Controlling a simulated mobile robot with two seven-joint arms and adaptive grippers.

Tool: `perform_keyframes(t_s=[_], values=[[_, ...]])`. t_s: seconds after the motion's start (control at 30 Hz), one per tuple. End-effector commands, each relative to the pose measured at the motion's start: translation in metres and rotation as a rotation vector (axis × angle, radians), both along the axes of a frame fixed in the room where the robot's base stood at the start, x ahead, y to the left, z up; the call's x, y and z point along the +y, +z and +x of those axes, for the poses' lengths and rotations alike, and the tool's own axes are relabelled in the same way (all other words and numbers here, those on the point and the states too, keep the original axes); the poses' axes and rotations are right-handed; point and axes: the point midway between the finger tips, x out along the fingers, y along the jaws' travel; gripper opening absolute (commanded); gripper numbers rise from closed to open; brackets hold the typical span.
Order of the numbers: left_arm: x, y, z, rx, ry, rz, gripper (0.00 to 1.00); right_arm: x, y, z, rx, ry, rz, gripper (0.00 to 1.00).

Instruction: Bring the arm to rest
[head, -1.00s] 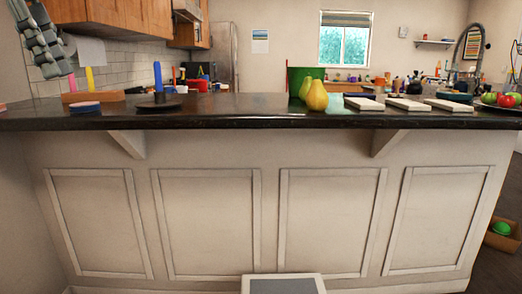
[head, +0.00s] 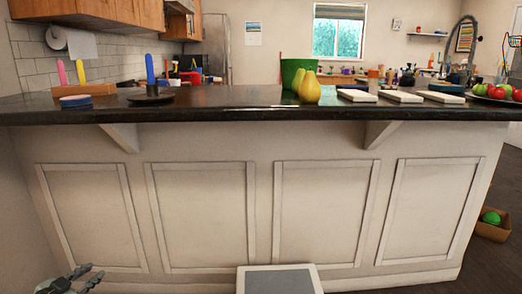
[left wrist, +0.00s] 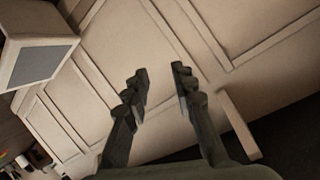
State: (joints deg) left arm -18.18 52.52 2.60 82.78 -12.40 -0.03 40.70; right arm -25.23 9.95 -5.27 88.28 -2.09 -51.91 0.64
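My left gripper (head: 78,280) shows at the bottom left of the head view, low in front of the panelled counter. In the left wrist view its two dark fingers (left wrist: 160,92) stand apart with nothing between them, facing the counter's pale panels. My right gripper is in neither view.
A box with a green ball (head: 491,218) stands on the floor at the right.

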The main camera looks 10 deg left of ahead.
Motion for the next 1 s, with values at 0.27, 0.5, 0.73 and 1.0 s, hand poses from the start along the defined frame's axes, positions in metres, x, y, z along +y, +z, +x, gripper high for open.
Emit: perform_keyframes(t_s=[0.27, 0.5, 0.73, 1.0], values=[[-0.084, -0.175, -0.103, 0.354, 0.213, -0.043, 0.26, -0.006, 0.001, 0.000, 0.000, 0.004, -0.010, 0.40], [-0.200, -0.269, -0.199, 0.706, 0.240, -0.102, 0.26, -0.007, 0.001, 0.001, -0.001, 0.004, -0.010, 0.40], [-0.287, -0.301, -0.258, 0.929, 0.187, -0.151, 0.26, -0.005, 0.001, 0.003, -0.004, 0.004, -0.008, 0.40], [-0.305, -0.305, -0.270, 0.974, 0.170, -0.161, 0.26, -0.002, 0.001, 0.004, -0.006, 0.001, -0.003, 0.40]])
